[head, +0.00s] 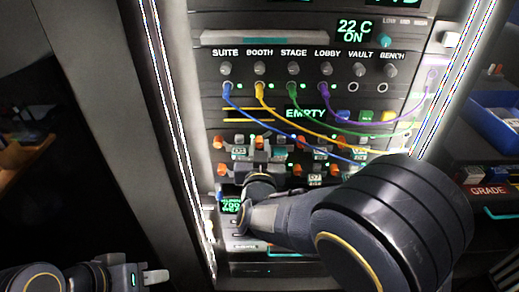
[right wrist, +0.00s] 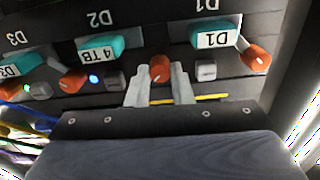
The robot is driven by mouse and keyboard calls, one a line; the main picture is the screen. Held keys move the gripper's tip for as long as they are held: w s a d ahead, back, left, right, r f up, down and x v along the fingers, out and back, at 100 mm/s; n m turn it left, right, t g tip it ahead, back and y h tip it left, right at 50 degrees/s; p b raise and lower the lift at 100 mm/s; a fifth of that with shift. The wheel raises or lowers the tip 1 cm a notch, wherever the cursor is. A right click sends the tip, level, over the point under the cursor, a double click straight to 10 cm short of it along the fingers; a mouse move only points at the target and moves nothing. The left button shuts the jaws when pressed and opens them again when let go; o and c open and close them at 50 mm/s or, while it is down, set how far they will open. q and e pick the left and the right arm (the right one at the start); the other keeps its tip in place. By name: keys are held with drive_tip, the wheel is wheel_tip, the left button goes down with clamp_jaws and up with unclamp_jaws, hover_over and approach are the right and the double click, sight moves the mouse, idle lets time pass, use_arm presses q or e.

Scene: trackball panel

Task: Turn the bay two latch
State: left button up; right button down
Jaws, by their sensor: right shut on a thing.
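The black drive row (head: 285,155) sits low in the panel, with orange latches, grey buttons and labelled teal handles. In the right wrist view, which is upside down, the bay two handle (right wrist: 100,50) reads 4 TB under a D2 mark. My right gripper (right wrist: 160,92) has its two fingers on either side of the orange bay two latch (right wrist: 160,68), between the D1 and D2 handles, and is shut on it. In the head view my right gripper (head: 262,157) covers part of this row. My left gripper (head: 152,277) is at the bottom left, away from the panel; its finger gap is unclear.
Blue, yellow, green and purple cables (head: 300,120) hang across the panel above the drive row. The D1 handle (right wrist: 215,37) and its orange latch (right wrist: 255,57) are close beside my right fingers. A blue bin (head: 495,115) stands at the right.

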drive_tip(key=shift+f+m+b, duration=0.2)
drive_tip(key=shift+m+b, duration=0.4)
drive_tip(key=shift+b, duration=0.1)
drive_tip(key=m+b, duration=1.1)
drive_tip(key=shift+d+f+m+b, duration=0.1)
drive_tip(key=shift+d+m+b, duration=0.05)
drive_tip(key=shift+m+b, duration=2)
drive_tip(key=shift+m, duration=0.35)
drive_tip(key=c, duration=1.3)
unclamp_jaws()
drive_tip(key=shift+r, duration=0.2)
drive_tip(key=shift+s, duration=3.95)
